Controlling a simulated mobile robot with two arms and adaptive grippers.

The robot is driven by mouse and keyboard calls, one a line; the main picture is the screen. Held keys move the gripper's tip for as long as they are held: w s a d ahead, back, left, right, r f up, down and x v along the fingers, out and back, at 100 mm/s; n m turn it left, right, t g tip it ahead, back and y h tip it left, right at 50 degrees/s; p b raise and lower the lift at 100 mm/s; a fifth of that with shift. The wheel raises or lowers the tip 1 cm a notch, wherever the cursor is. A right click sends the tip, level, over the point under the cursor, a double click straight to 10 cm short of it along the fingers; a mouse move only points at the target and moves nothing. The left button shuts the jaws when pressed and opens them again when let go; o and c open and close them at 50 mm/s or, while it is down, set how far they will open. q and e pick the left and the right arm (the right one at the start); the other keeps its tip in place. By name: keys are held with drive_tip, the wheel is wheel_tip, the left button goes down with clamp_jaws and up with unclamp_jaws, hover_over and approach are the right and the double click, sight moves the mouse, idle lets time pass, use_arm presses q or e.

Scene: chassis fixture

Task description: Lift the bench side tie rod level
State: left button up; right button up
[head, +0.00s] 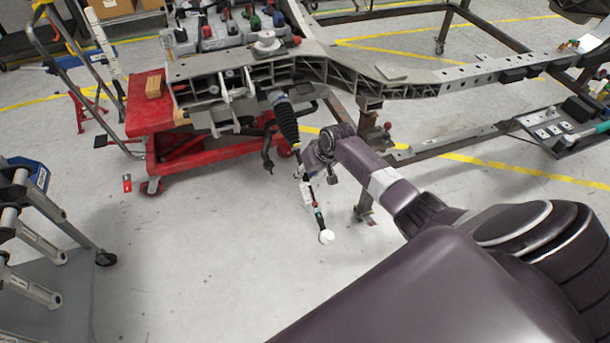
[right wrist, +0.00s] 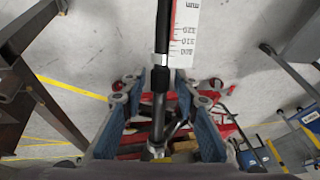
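The tie rod (head: 298,160) hangs down and slightly right from a black ribbed boot (head: 285,118) under the chassis frame. It tilts steeply and ends near a white round tip (head: 326,237). In the right wrist view the dark rod (right wrist: 161,45) runs between my finger pads. A white millimetre scale (right wrist: 185,35) lies alongside it; it shows small in the head view (head: 307,192). My right gripper (head: 308,160) is at the rod's middle. In the wrist view its blue-grey fingers (right wrist: 158,98) stand apart on both sides of the rod, with gaps. My left gripper is out of view.
The chassis frame (head: 420,80) spans above on its stand. A red lift cart (head: 150,118) stands under its left end. A grey cart with tubes (head: 60,310) is at lower left, with a blue bin (head: 35,172) behind. The floor below the rod is clear.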

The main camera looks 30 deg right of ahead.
drive_tip(key=shift+c, duration=0.6)
clamp_jaws()
